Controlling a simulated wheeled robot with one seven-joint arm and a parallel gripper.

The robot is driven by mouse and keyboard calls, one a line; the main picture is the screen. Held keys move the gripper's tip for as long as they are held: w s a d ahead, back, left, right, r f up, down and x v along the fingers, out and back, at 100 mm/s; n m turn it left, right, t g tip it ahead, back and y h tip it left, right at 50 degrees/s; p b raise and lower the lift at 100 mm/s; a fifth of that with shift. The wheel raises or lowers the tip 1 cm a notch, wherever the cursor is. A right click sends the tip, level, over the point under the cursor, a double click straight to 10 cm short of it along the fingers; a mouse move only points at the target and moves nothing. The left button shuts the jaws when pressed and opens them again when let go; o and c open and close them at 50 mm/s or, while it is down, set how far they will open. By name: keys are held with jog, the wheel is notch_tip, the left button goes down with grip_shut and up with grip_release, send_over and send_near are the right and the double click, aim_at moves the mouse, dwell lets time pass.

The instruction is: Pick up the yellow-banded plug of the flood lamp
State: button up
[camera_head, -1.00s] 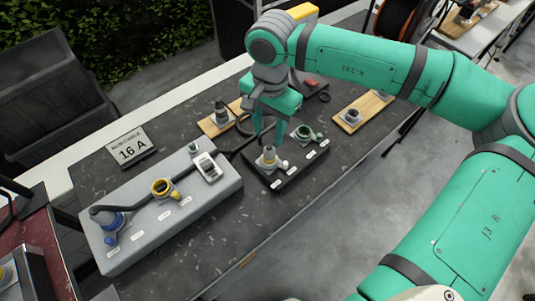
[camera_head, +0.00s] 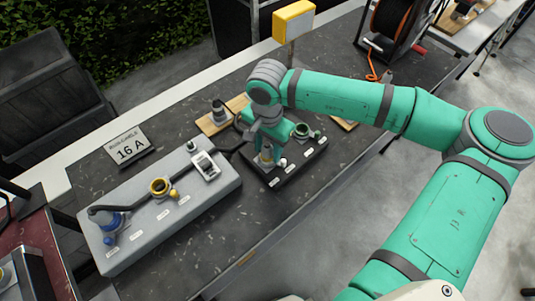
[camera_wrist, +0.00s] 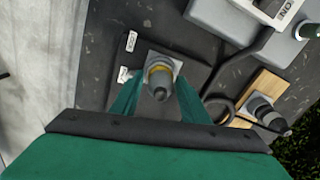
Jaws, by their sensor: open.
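The yellow-banded plug (camera_head: 266,153) stands upright on the black block with small white labels (camera_head: 291,172). In the wrist view the plug (camera_wrist: 159,76) shows grey with a yellow ring, seated on a square light plate. My gripper (camera_head: 272,144) is directly above it, pointing down. In the wrist view its two green fingers (camera_wrist: 158,92) are apart, one on each side of the plug's near end. I cannot tell whether either finger touches it. The flood lamp seems to be the yellow box on a post (camera_head: 294,20) at the back.
A green-ringed socket (camera_head: 302,131) sits beside the plug on the block. The grey panel (camera_head: 190,210) to the left holds a blue plug (camera_head: 109,222), a yellow socket (camera_head: 161,188) and a switch (camera_head: 205,165). A dark plug on a wooden board (camera_head: 218,113) stands behind.

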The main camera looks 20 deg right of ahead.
jog(key=shift+f, duration=0.15)
jog(key=c, duration=0.9)
jog(key=shift+r, duration=0.6)
jog(key=shift+s+d+r, duration=0.45)
jog(key=shift+s+r, duration=1.85)
jog(key=shift+r, duration=0.85)
jog(key=shift+s+d+r, duration=0.5)
jog(key=shift+s+r, duration=1.75)
jog(key=shift+r, duration=0.85)
jog(key=shift+s+d+r, duration=0.45)
jog(key=shift+s+r, duration=1.85)
jog(key=shift+r, duration=0.85)
